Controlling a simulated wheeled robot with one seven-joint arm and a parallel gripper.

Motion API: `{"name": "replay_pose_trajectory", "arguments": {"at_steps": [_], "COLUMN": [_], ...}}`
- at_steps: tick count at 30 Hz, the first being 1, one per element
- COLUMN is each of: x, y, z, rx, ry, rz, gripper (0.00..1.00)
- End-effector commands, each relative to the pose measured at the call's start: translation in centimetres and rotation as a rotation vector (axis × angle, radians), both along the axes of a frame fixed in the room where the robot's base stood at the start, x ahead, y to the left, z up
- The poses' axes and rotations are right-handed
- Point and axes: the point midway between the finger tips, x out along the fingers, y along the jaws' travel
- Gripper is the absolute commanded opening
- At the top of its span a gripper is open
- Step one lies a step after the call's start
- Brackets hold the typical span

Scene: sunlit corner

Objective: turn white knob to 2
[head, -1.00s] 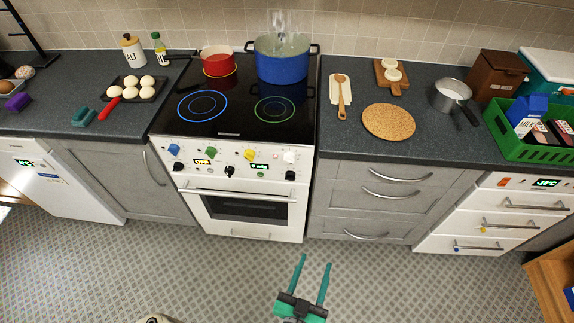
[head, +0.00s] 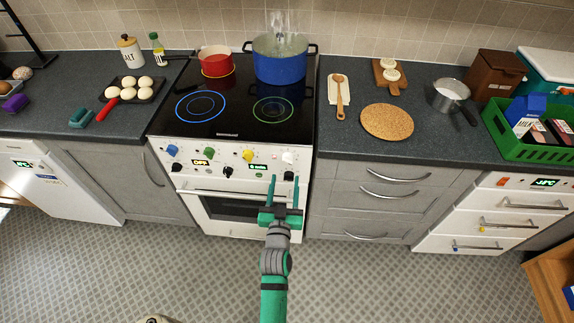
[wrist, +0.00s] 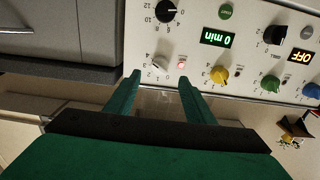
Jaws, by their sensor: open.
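The white knob (head: 288,157) is at the right end of the upper row on the stove's front panel. In the wrist view the white knob (wrist: 159,66) is just beyond the fingertips, roughly between them, with small numbers around it and a lit red light (wrist: 182,65) beside it. Its pointer setting is too small to read. My gripper (head: 284,180) is open and empty in front of the panel, a little below the knob in the head view. In the wrist view my gripper (wrist: 158,80) has its two green fingers spread and nothing between them.
A yellow knob (wrist: 219,74), a black knob (wrist: 167,11) and a "0 min" display (wrist: 216,38) are close by. The oven handle (head: 230,193) runs below the panel. A blue pot (head: 280,66) and a red pot (head: 216,62) stand on the hob. The floor in front is clear.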

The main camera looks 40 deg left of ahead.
Motion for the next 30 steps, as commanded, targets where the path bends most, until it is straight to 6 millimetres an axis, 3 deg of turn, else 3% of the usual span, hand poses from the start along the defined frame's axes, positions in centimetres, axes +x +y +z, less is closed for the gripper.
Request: {"name": "replay_pose_trajectory", "arguments": {"at_steps": [6,13,27,30], "x": [3.3,5.8,6.7,6.7], "y": [2.1,3.6,4.3,4.3], "z": [0.0,0.0,0.0,0.0], "rx": [0.000,-0.001,0.000,0.000], "ry": [-0.001,-0.002,0.000,0.000], "rz": [0.001,0.000,0.001,0.002], "gripper": [0.49,0.49,0.49,0.27]}}
